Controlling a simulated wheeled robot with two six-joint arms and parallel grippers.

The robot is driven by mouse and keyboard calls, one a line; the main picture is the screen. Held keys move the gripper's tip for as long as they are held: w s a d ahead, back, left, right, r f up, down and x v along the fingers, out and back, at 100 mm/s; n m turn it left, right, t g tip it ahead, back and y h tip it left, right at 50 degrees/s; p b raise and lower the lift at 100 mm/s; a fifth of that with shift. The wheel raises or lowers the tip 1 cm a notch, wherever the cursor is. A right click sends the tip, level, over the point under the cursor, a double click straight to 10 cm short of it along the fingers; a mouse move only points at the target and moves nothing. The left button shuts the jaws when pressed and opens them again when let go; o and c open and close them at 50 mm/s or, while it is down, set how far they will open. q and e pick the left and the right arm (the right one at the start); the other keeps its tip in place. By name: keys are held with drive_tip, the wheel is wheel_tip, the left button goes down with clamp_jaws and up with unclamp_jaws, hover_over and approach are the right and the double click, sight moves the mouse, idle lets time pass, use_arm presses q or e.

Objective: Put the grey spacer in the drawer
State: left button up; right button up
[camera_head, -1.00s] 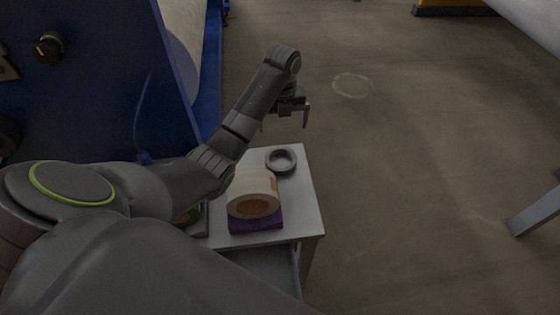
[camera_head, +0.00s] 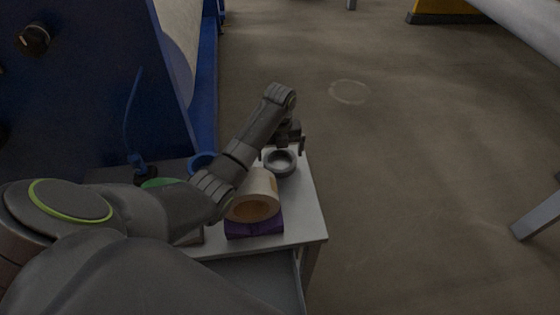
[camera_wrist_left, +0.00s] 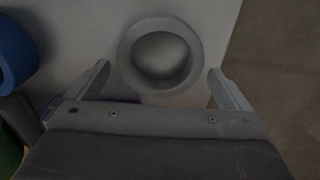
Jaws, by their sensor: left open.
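The grey spacer is a ring (camera_head: 281,162) lying flat on the light cabinet top (camera_head: 305,215), behind the tape roll. My left gripper (camera_head: 283,148) is open and close above the spacer. In the left wrist view the grey spacer (camera_wrist_left: 160,57) sits ahead of and between the two spread fingertips of the left gripper (camera_wrist_left: 160,78), and nothing is held. An open drawer (camera_head: 265,275) shows below the front edge of the top; my arm hides part of it. My right gripper is out of view.
A tan tape roll (camera_head: 256,190) stands on a purple box (camera_head: 255,226) just in front of the spacer. A blue ring (camera_head: 201,160) and a green item (camera_head: 158,183) are to the left. A blue machine (camera_head: 80,85) stands at left; open floor lies right.

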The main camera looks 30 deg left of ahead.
use_arm(q)
drive_tip(key=shift+f, duration=1.4)
drive_tip(key=c, duration=0.8)
drive_tip(key=shift+c, duration=0.6)
drive_tip(key=shift+r, duration=0.15)
